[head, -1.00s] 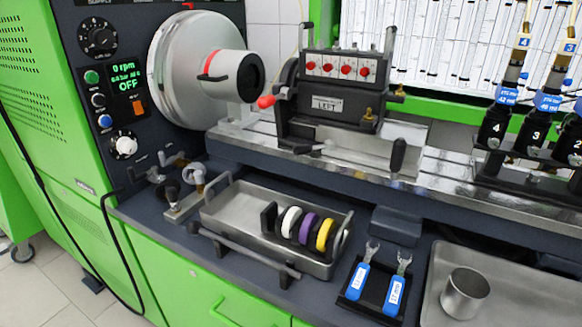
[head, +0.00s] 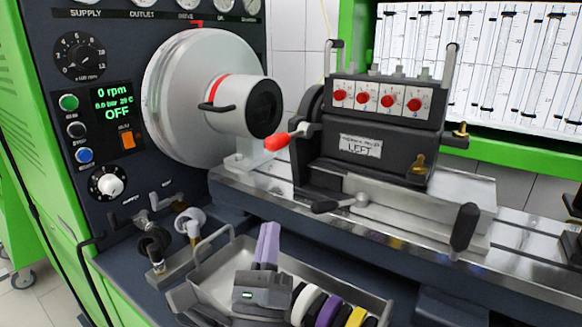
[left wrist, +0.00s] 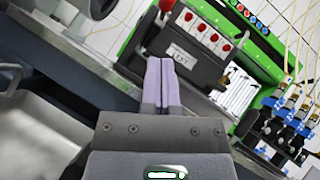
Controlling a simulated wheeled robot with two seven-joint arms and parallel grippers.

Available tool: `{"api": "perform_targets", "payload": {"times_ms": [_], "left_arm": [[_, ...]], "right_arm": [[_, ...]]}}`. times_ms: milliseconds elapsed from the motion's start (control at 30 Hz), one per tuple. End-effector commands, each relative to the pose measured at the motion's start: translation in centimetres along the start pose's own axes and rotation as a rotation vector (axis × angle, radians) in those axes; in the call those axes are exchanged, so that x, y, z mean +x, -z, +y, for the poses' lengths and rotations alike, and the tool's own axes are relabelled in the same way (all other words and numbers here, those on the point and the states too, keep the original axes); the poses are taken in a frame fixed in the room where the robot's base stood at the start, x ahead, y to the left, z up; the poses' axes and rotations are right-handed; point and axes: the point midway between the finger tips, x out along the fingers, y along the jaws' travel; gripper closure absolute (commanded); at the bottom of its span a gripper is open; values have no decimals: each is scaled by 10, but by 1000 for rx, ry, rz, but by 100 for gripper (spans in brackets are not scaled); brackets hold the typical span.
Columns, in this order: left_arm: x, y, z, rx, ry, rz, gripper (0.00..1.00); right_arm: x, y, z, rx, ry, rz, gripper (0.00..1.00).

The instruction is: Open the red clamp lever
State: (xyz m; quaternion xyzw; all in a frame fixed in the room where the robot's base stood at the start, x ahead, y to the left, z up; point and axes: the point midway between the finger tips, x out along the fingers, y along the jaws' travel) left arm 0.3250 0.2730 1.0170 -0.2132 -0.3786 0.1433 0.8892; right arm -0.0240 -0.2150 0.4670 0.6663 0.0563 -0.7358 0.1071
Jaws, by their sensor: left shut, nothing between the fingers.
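The clamp lever with its red grip (head: 277,141) sticks out at the left side of the dark pump block (head: 360,150) labelled LEFT, pointing left and slightly down. In the left wrist view a red tip (left wrist: 167,5) shows at the top edge, partly cut off. My left gripper (head: 267,232) is shut and empty, its lilac fingers together and pointing up. In the head view it is below the lever and apart from it, over the metal tray. The left wrist view shows the closed fingers (left wrist: 160,78) in front of the pump block. My right gripper is not in view.
The metal tray (head: 213,283) holds several coloured rings (head: 328,311) at the front. A white drum with a coupling (head: 240,106) stands left of the lever. A black handle (head: 464,227) stands up at the right on the rail. Small fittings (head: 189,222) stand left of the tray.

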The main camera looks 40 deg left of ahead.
Motion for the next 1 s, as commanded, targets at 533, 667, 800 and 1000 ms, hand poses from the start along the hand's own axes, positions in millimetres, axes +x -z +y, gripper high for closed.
{"api": "perform_targets", "payload": {"times_ms": [533,667,800,1000], "left_arm": [[23,-4,-6,32,25,-12,100],[51,-5,-7,30,26,-12,100],[78,-4,-7,30,25,-12,100],[98,-2,-6,30,24,-9,100]], "right_arm": [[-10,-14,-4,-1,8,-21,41],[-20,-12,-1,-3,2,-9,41],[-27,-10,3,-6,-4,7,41],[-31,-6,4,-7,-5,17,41]]}}
